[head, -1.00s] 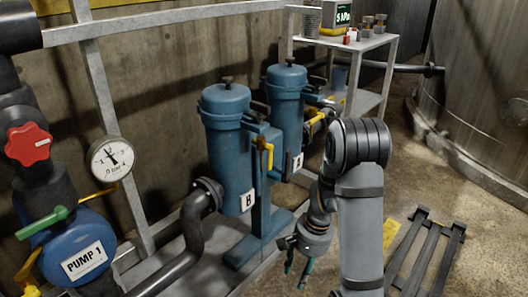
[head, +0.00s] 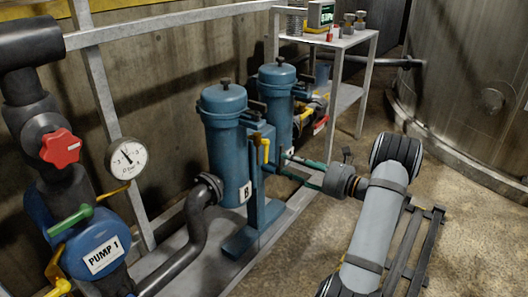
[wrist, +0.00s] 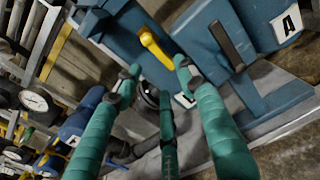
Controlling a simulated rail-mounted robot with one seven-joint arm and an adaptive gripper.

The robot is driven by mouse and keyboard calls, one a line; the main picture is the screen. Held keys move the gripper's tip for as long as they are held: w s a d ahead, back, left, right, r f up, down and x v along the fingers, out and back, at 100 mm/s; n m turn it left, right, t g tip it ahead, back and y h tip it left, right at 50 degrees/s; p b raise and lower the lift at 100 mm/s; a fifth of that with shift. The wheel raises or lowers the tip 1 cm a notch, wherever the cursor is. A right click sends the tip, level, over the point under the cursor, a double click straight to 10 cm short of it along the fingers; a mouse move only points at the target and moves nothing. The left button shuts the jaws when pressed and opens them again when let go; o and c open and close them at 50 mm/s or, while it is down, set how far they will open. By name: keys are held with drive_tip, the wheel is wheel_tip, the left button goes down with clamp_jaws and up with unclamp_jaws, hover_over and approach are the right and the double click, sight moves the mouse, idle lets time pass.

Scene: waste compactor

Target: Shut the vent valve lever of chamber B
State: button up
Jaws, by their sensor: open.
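Chamber B (head: 223,145) is a blue upright canister with a white B label. A yellow lever (head: 264,147) hangs downward on the blue block to its right; I cannot tell for certain that this is the vent lever. In the wrist view the yellow lever (wrist: 156,48) shows beyond the fingertips, slanting. My gripper (head: 287,166) is right of the lever, with its green fingers pointing left at it. In the wrist view my gripper (wrist: 157,74) has its fingers spread and nothing between them; they look apart from the lever.
Chamber A (head: 277,95) stands behind B; its A label (wrist: 290,23) shows in the wrist view. Pump 1 (head: 95,245), a red knob (head: 61,148) and a gauge (head: 127,158) are at left. A black rack (head: 420,245) lies on the floor at right.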

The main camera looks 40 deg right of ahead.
sight(267, 150)
drive_tip(key=x, duration=0.3)
drive_tip(key=r+b+x, duration=0.1)
drive_tip(key=x, duration=0.3)
drive_tip(key=b+x, duration=0.1)
drive_tip(key=x, duration=0.2)
drive_tip(key=shift+w+a+r, duration=0.15)
drive_tip(key=shift+w+r, duration=0.05)
drive_tip(key=shift+w, duration=0.05)
drive_tip(key=shift+c, duration=0.3)
clamp_jaws()
idle(0.4)
